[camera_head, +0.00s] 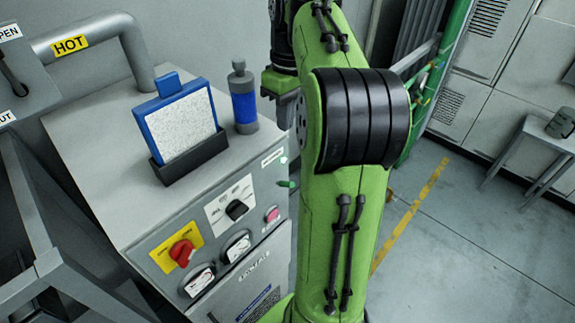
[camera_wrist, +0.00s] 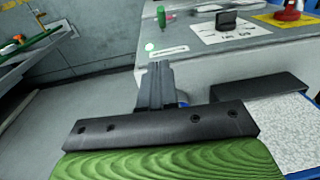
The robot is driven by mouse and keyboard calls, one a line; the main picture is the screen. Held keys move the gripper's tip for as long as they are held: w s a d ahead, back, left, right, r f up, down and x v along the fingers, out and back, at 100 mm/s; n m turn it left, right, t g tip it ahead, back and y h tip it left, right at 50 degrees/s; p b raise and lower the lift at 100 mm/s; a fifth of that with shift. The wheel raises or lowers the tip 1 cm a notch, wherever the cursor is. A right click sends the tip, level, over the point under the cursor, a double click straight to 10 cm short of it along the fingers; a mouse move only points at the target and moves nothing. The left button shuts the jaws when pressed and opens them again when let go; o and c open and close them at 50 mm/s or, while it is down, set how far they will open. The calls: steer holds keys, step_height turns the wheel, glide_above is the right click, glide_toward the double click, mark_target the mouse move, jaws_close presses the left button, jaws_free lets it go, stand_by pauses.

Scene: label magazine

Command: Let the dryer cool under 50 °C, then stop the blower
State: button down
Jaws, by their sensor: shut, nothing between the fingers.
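The dryer is a grey cabinet (camera_head: 110,120) at the left in the head view. Its front panel has a red knob (camera_head: 182,252) on a yellow plate, a black selector knob (camera_head: 236,210) on a white plate, a pink button (camera_head: 272,215) and two dial gauges (camera_head: 237,247). The gauge readings are too small to tell. The black knob (camera_wrist: 226,20) and red knob (camera_wrist: 289,10) also show in the wrist view. My gripper (camera_head: 287,105) is shut and empty, above the cabinet's right side, partly hidden by my arm. Its closed fingers (camera_wrist: 156,82) show in the wrist view, apart from the panel.
A blue-framed white filter panel (camera_head: 182,122) stands in a dark holder on the cabinet top, beside a blue-and-grey cylinder (camera_head: 243,98). A pipe marked HOT (camera_head: 95,44) rises behind. A small green part (camera_head: 287,184) sticks out at the panel's right end.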

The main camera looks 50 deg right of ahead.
steer(key=b, duration=0.4)
glide_above(286, 185)
steer(key=w+d, duration=0.2)
steer(key=w, duration=0.1)
step_height(286, 185, down, 9)
steer(key=shift+f, duration=0.1)
steer(key=shift+s+a+f+b, duration=0.2)
steer(key=shift+s+f, duration=0.4)
steer(key=shift+f, duration=0.3)
steer(key=shift+s+a+f+b, duration=0.15)
steer(key=shift+s+f, duration=0.45)
steer(key=shift+f, duration=0.3)
steer(key=shift+w+f, duration=0.1)
